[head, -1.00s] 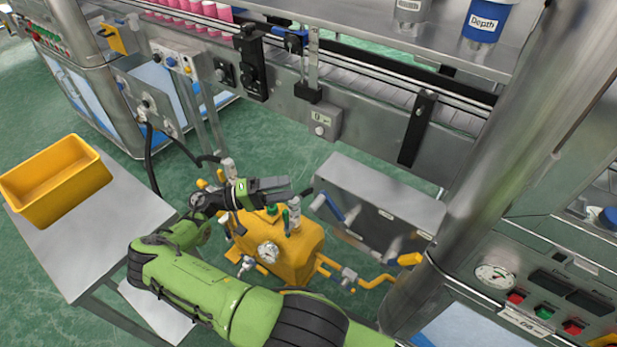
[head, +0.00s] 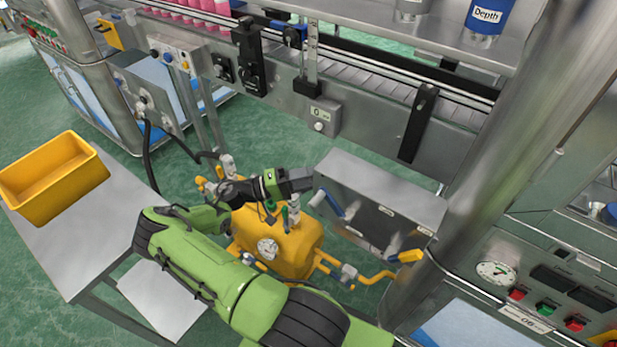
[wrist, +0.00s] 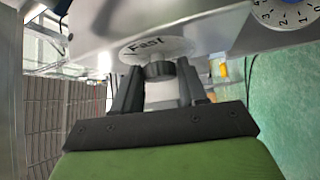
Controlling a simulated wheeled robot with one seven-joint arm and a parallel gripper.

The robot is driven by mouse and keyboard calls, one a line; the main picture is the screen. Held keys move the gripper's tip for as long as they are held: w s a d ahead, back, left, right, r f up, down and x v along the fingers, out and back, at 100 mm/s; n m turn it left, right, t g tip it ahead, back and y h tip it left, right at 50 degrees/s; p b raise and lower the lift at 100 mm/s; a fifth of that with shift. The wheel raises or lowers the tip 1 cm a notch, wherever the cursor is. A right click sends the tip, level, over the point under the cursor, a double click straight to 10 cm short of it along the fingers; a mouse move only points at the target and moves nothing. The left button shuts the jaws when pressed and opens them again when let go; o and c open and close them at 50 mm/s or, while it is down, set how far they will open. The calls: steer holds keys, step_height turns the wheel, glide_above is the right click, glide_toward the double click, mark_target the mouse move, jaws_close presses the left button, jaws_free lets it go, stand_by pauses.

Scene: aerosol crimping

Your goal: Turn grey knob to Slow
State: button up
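In the wrist view, a small dark grey knob (wrist: 159,70) sits in front of a round pale plate (wrist: 150,49) marked "Fast". No "Slow" mark can be read. My gripper (wrist: 160,75) is open, with one finger on each side of the knob and what looks like a narrow gap at each side. In the head view, my gripper (head: 305,180) is at the left end of a grey metal box (head: 385,185) below the conveyor. The knob cannot be made out there.
A blue knob with a numbered dial (wrist: 289,10) is right of the plate. A yellow tank with a gauge (head: 290,245) stands below my gripper. The conveyor (head: 370,85) runs behind. A yellow bin (head: 50,185) sits on a side table at left.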

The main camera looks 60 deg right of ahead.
steer(key=c, duration=0.6)
steer(key=shift+r+t+p, duration=0.1)
steer(key=shift+t+p, duration=0.2)
steer(key=shift+p, duration=0.05)
steer(key=shift+d+r+n+t+y+p, duration=0.1)
steer(key=shift+r+n+t+y+p, duration=0.1)
steer(key=shift+n+t+y+p, duration=1.55)
steer(key=shift+r+n+t+y+p, duration=0.35)
steer(key=shift+n+p, duration=0.8)
steer(key=shift+p, duration=1.6)
steer(key=shift+f, duration=0.2)
steer(key=o, duration=1.1)
steer(key=shift+c, duration=0.2)
